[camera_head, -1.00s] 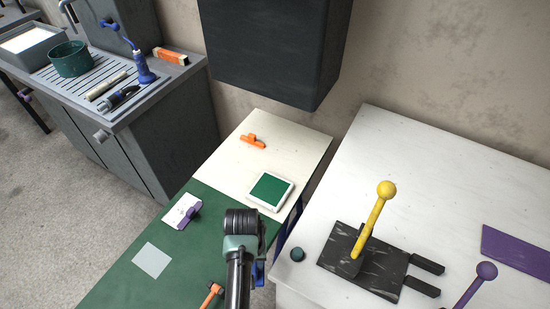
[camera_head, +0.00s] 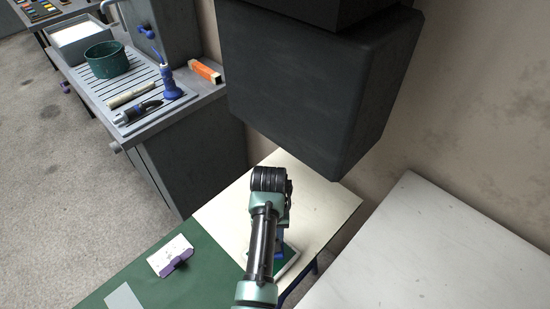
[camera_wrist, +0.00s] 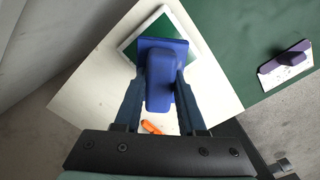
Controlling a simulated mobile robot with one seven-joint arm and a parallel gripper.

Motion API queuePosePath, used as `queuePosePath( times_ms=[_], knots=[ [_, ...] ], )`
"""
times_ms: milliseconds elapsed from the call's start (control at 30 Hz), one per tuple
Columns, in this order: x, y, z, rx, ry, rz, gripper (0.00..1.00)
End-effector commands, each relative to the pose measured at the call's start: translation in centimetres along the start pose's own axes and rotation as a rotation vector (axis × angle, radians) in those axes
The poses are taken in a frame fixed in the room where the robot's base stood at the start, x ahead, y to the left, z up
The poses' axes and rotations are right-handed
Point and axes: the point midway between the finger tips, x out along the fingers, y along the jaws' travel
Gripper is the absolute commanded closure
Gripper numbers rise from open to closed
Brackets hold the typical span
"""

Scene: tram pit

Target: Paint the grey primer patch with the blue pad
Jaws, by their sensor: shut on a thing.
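The blue pad (camera_wrist: 163,80) is held between the two fingers of my gripper (camera_wrist: 160,77) in the wrist view. Its flat plate lies over a white tray with a green face (camera_wrist: 174,28); I cannot tell whether they touch. In the head view the tray (camera_head: 289,262) is mostly hidden behind my arm, and a bit of the blue pad (camera_head: 279,240) shows beside it. A pale grey patch (camera_head: 123,299), likely the primer patch, lies on the green part of the table at the bottom left, cut by the frame edge.
An orange clip (camera_wrist: 151,127) lies on the cream board (camera_head: 322,211). A large dark box (camera_head: 310,80) hangs above the table's back. A grey sink bench (camera_head: 185,130) stands at left, a white table (camera_head: 430,250) at right.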

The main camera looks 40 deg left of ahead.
Motion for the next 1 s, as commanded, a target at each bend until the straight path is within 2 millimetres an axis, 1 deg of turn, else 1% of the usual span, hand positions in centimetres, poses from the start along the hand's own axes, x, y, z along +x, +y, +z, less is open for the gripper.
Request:
queuePosePath(
  times_ms=[533,667,1000],
  knots=[
    [5.2,0.0,0.0,0.002,0.002,0.000,1.00],
    [5.7,0.0,0.0,0.002,0.001,0.000,1.00],
    [5.7,0.0,0.2,0.002,0.001,0.001,1.00]
  ],
)
